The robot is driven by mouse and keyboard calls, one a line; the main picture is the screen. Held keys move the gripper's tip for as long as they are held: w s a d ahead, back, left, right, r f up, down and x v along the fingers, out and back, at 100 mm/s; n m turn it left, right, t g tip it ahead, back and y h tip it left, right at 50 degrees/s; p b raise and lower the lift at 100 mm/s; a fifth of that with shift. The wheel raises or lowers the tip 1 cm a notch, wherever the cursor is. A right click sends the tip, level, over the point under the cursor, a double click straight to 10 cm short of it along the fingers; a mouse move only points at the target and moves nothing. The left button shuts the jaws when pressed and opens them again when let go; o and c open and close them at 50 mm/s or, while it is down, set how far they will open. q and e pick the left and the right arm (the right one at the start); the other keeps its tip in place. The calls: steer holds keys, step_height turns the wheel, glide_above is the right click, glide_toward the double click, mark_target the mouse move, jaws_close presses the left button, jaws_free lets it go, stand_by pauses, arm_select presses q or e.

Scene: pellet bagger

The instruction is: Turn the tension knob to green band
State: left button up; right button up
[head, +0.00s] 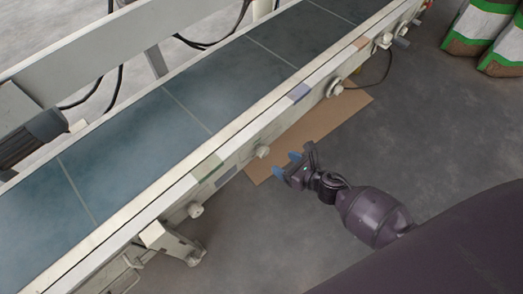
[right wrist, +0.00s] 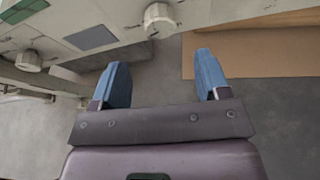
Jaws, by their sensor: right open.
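Several pale round knobs stick out along the side of the conveyor frame. One knob (head: 263,151) is nearest my right gripper (head: 286,166), and another knob (head: 195,210) is lower left. I cannot tell which is the tension knob. A green patch (head: 207,166) marks the rail between these two, up from the lower one. In the right wrist view a knob (right wrist: 160,18) lies ahead of my open, empty blue fingers (right wrist: 160,78), roughly centred between them and apart from them. A second knob (right wrist: 28,60) is at the left. My left gripper is out of view.
The conveyor belt (head: 130,137) runs diagonally, with a blue-violet patch (head: 299,92) and an orange patch (head: 361,43) farther along its rail. A flat brown sheet (head: 315,130) lies on the floor beneath the frame. Green-and-white bags (head: 480,25) stand at the top right. The grey floor is otherwise open.

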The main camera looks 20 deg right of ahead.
mark_target(266, 154)
steer(key=b+x, duration=0.2)
steer(key=x, duration=0.5)
steer(key=shift+w+f, duration=0.1)
steer(key=shift+f, duration=0.2)
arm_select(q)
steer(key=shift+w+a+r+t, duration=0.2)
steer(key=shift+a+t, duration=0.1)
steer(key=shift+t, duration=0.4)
arm_select(e)
steer(key=shift+x, duration=1)
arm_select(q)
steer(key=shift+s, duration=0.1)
arm_select(e)
steer(key=shift+r, duration=0.15)
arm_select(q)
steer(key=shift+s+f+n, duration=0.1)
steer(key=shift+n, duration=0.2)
arm_select(e)
steer(key=c, duration=0.9)
